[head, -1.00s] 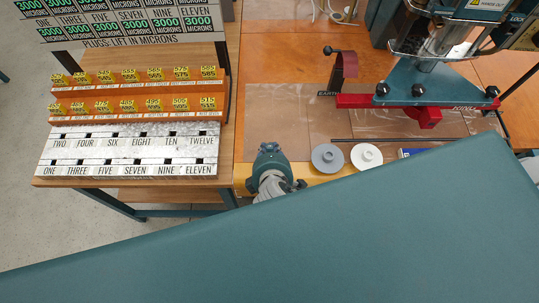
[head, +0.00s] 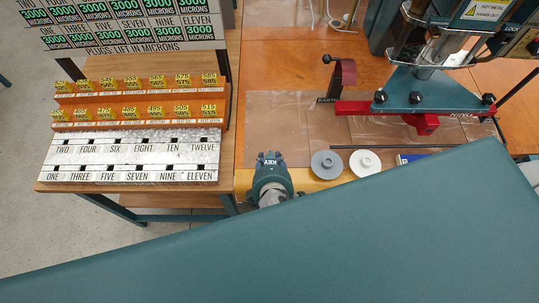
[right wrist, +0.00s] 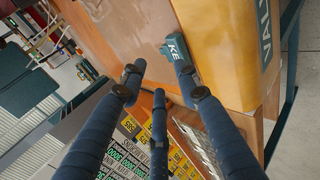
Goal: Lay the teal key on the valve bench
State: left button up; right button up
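The teal key (head: 269,159), with KEY written on it, is at the front edge of the valve bench (head: 323,182), by its yellow strip. My right gripper (head: 271,174) reaches up to it from below in the head view. In the right wrist view the key (right wrist: 178,49) lies just beyond the fingertips, close to the right-hand finger; whether they touch I cannot tell. The fingers of that gripper (right wrist: 158,80) are spread apart with nothing clamped between them. My left gripper is not in view.
A grey disc (head: 326,164) and a white disc (head: 364,162) lie right of the key. A red and teal press (head: 425,95) stands behind. A labelled rack (head: 130,155) with yellow-tagged rows is at left. A large teal surface covers the foreground.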

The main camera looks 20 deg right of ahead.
jog(key=shift+p+v, duration=1.45)
jog(key=shift+v, duration=1.3)
notch_tip(320, 180, up, 8)
jog(key=s+p, duration=0.2)
jog(key=p, duration=0.1)
jog(key=shift+a, duration=0.3)
jog(key=shift+f, duration=0.1)
